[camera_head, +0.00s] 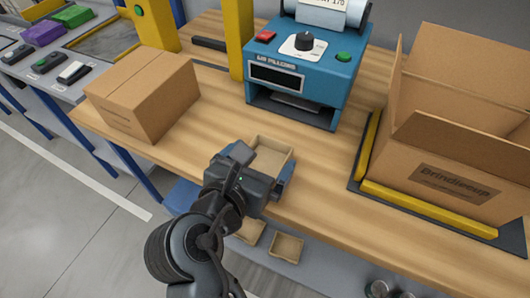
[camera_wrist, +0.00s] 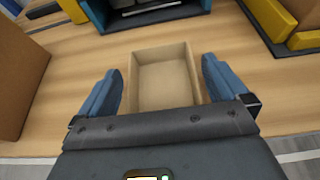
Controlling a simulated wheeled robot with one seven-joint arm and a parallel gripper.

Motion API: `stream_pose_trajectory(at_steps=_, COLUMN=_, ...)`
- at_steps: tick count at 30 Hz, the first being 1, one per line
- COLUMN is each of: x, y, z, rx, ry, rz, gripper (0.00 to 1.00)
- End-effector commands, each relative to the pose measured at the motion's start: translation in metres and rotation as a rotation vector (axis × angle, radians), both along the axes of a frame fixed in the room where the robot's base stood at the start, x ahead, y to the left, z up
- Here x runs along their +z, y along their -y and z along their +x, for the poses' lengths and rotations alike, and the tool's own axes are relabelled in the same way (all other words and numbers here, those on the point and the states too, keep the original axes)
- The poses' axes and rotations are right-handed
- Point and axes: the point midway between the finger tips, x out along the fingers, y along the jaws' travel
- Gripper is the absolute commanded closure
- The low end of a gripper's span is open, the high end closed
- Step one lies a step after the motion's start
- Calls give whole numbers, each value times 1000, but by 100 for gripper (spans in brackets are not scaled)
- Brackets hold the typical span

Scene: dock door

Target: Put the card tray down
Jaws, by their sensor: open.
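The card tray (camera_head: 272,152) is a small, shallow, open tan box, and it looks empty. It sits on the wooden table near the front edge. My gripper (camera_head: 266,166) is at the tray, with its blue fingers on either side of it. In the wrist view the tray (camera_wrist: 163,77) lies between the two spread fingers of my gripper (camera_wrist: 163,88), with a gap on each side. My gripper partly hides the tray's near end in both views.
A blue machine (camera_head: 305,66) stands behind the tray. A closed carton (camera_head: 144,95) is at left, and an open carton (camera_head: 450,170) stands at right inside yellow guides (camera_head: 428,200). Small trays (camera_head: 286,247) sit on a lower shelf. Table left and right of the tray is clear.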

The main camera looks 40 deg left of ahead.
Motion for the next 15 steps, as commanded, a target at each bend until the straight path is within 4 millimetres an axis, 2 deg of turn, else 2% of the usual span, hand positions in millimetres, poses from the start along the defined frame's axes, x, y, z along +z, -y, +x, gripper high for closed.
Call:
stream_pose_trajectory(at_steps=1, x=4, y=2, z=-11, rx=3, ry=-1, rz=1, gripper=0)
stream_pose_trajectory(at_steps=9, x=25, y=14, z=-59, rx=2, ry=0, rz=1, gripper=0)
stream_pose_trajectory(at_steps=15, x=34, y=19, z=-81, rx=0, ry=0, rz=0, gripper=0)
